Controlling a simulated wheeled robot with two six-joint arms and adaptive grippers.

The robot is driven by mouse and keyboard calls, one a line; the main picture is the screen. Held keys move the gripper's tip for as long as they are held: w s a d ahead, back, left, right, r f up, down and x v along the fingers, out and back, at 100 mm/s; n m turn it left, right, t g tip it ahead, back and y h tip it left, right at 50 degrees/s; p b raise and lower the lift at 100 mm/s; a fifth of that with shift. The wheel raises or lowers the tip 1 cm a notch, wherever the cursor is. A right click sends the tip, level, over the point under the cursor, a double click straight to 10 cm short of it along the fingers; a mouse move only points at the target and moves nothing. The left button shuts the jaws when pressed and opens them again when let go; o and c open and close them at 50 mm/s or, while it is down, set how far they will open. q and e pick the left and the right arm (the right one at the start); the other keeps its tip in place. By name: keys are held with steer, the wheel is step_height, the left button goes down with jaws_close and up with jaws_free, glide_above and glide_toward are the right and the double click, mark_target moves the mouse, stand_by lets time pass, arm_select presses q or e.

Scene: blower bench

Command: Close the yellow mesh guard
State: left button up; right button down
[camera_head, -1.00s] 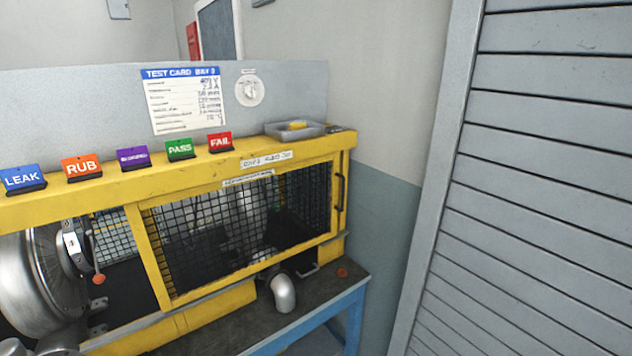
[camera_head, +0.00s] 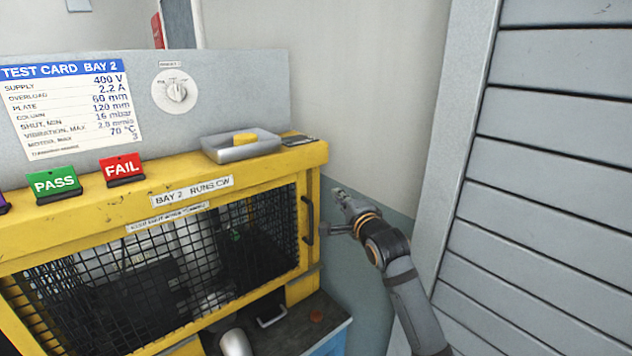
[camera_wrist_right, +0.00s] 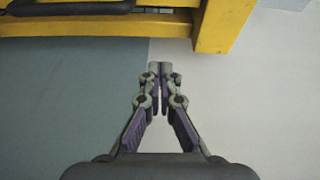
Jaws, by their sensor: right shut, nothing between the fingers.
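The yellow mesh guard (camera_head: 304,257) is a yellow frame with black wire mesh on the front of the yellow bench housing. A dark vertical handle (camera_head: 308,220) sits at its right end. I cannot tell whether the guard lies fully flush with the housing. My right gripper (camera_head: 339,194) is shut and empty, to the right of the handle and apart from it. In the right wrist view the closed fingertips (camera_wrist_right: 160,68) point toward yellow framework (camera_wrist_right: 100,27), with clear space between. My left gripper is not in view.
A grey tray (camera_head: 215,155) with a yellow item rests on the housing top. PASS (camera_head: 55,183) and FAIL (camera_head: 122,169) signs stand left of it. A grey slatted panel (camera_head: 550,180) rises on the right. A metal elbow pipe (camera_head: 235,343) is below the guard.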

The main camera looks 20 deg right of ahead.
steer(key=w+p, duration=0.1)
steer(key=w, duration=0.1)
steer(key=w+r+p, duration=0.1)
steer(key=w, duration=0.2)
steer(key=w+p, duration=0.1)
steer(key=w, duration=0.2)
steer(key=shift+w+a+r+p, duration=0.15)
steer(key=shift+a+r+p, duration=0.2)
steer(key=shift+w+a+p, duration=0.3)
steer(key=shift+w+p, duration=0.1)
steer(key=shift+w, duration=0.1)
steer(key=a, duration=0.1)
steer(key=s+a+p, duration=0.1)
steer(key=a, duration=0.1)
steer(key=shift+s+p, duration=0.2)
steer(key=shift+p, duration=0.1)
steer(key=shift+s+a, duration=0.15)
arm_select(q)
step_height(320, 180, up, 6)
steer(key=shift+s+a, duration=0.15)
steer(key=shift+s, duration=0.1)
arm_select(e)
steer(key=shift+f, duration=0.2)
